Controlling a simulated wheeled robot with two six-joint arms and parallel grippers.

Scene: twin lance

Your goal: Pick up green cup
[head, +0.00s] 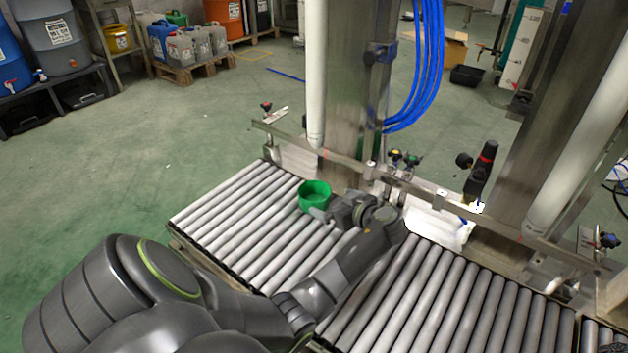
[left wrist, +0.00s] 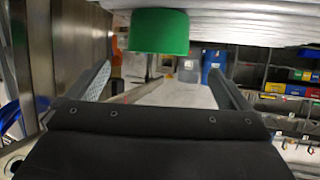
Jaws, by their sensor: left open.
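The green cup (head: 315,195) stands on the roller conveyor (head: 225,225), near its back rail. My left gripper (head: 322,213) is just beside the cup, on its right and near side in the head view. In the left wrist view the green cup (left wrist: 158,32) shows at the top, beyond and between the two spread fingers of my left gripper (left wrist: 165,80). The left gripper is open, and nothing is between its fingers near the palm. I cannot tell whether a fingertip touches the cup. My right gripper is not clearly in view.
A metal rail (head: 340,158) with small knobs runs behind the conveyor. A steel column (head: 355,90) and blue hoses (head: 430,70) rise behind it. A black handle with a red band (head: 485,165) stands at the right. The rollers left of the cup are clear.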

